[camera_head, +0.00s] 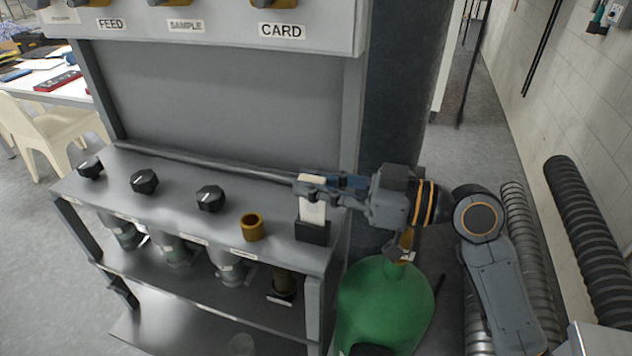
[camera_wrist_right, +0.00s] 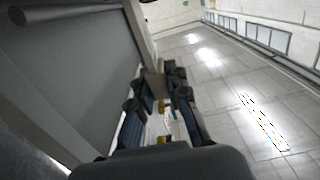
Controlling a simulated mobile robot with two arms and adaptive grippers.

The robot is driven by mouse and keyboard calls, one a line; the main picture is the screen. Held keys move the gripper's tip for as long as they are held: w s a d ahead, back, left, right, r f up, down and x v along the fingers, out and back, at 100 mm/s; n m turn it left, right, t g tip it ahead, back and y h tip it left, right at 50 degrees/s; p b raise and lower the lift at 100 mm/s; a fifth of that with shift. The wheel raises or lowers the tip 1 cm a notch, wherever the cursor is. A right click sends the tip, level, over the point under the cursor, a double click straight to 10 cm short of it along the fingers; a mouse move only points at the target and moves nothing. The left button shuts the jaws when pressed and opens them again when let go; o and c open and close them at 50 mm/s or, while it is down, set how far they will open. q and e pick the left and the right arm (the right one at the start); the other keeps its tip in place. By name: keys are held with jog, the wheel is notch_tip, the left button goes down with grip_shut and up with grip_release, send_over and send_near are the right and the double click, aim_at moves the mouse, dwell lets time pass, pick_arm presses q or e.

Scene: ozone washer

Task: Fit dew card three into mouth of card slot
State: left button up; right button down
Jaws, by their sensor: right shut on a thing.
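My right gripper (camera_head: 318,187) reaches in from the right and is shut on a white card (camera_head: 313,211), dew card three. The card stands upright, with its upper part between the fingers. The black card slot block (camera_head: 312,233) sits on the right end of the grey shelf, directly below the card. The card's lower end meets the top of the block in the picture; I cannot tell whether it is inside the mouth or just above it. In the right wrist view the fingers (camera_wrist_right: 160,92) point away, with the pale card (camera_wrist_right: 154,126) between them. My left gripper is out of view.
An ochre ring cup (camera_head: 252,227) stands left of the slot, then several black knobs (camera_head: 210,199) along the shelf. A green tank (camera_head: 385,305) stands below my right arm. The overhead panel has a CARD label (camera_head: 281,31). A grey back panel (camera_head: 230,100) rises behind the shelf.

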jog(key=shift+f+b, duration=0.7)
jog(key=shift+f, duration=0.05)
jog(key=c, duration=1.2)
grip_release()
jog(key=v, duration=1.2)
jog(key=shift+r, duration=0.1)
